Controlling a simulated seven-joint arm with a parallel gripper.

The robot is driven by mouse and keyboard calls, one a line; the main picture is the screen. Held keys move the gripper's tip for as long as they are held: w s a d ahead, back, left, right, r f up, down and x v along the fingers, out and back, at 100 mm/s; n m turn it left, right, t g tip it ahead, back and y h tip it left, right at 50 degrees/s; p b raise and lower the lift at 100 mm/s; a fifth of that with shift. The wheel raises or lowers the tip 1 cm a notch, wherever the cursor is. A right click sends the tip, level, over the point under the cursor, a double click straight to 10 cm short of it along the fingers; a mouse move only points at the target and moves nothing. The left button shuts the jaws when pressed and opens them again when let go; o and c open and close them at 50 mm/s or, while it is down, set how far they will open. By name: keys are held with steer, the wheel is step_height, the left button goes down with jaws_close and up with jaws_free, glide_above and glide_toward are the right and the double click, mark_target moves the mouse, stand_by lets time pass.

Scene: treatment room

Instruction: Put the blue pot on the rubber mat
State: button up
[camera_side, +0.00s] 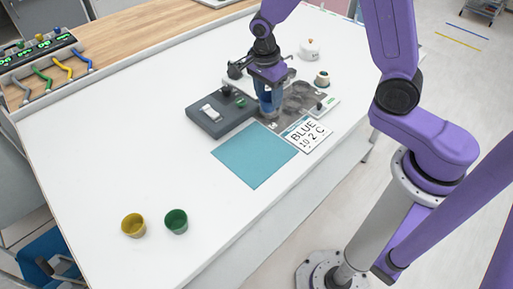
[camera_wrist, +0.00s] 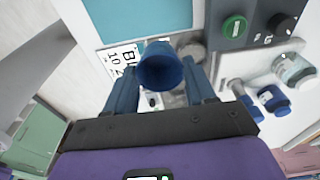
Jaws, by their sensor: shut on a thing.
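The blue pot (camera_side: 270,105) is held in my gripper (camera_side: 268,96), seen in the side view beside the grey control box. In the wrist view the blue pot (camera_wrist: 160,66) shows its open mouth between the two blue fingers of my gripper (camera_wrist: 161,82). The gripper is shut on it. The rubber mat (camera_side: 254,157) is a flat teal square on the white table, bare and in front of the pot. Part of the mat (camera_wrist: 150,18) also shows at the top of the wrist view. Whether the pot's base touches the surface beneath it is hidden.
A grey control box (camera_side: 220,114) and a white card reading "BLUE 10 2 C" (camera_side: 307,134) lie beside the mat. A yellow pot (camera_side: 133,225) and a green pot (camera_side: 176,221) stand at the front left. The table's left middle is clear.

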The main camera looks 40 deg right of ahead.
steer(key=f, duration=0.1)
steer(key=w+a+f, duration=0.1)
steer(key=f, duration=0.1)
steer(key=w+a+f, duration=0.1)
steer(key=f, duration=0.1)
steer(key=shift+f, duration=2.3)
steer(key=shift+f, duration=0.1)
steer(key=o, duration=1)
